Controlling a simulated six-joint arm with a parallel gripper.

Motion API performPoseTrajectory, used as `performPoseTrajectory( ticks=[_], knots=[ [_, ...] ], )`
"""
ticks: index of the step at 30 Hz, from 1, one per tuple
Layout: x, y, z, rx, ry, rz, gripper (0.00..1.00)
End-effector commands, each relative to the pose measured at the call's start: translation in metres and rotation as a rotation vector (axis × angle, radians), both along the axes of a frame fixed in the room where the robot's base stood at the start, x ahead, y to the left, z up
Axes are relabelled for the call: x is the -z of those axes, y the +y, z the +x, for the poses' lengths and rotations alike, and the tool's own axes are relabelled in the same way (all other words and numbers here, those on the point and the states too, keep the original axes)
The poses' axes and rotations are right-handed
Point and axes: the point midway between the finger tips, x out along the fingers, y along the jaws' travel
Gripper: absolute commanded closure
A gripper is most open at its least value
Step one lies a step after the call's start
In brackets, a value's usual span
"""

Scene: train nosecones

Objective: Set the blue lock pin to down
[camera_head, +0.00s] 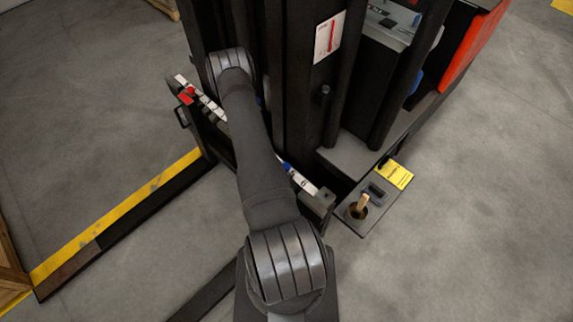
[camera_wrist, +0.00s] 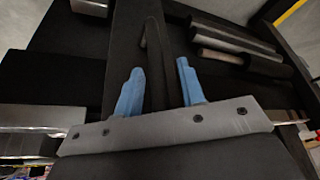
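In the wrist view my gripper (camera_wrist: 160,72) shows two blue fingers standing apart on a grey plate. A dark, curved-top bar (camera_wrist: 153,42) shows between the fingers; I cannot tell whether they touch it. In the head view my arm hides the gripper. A small blue part (camera_head: 287,166) sits on the pale carriage bar (camera_head: 303,182), just right of my arm. It may be the blue lock pin, but it is too small to tell whether it is up or down. No separate blue pin is clear in the wrist view.
The black truck mast (camera_head: 300,90) rises beside my arm. A red part (camera_head: 187,95) sits at the carriage's left end. A platform with a yellow label (camera_head: 395,174) and a wooden-handled tool (camera_head: 361,203) is at right. Yellow-edged rail (camera_head: 120,215) crosses the left floor.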

Motion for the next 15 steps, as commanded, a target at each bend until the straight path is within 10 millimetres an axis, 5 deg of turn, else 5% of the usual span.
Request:
performPoseTrajectory(
  ticks=[5,15],
  knots=[
    [0.001,0.004,-0.005,-0.025,0.007,-0.003,0.49],
    [0.006,0.044,-0.067,-0.332,0.063,-0.037,0.49]
  ],
)
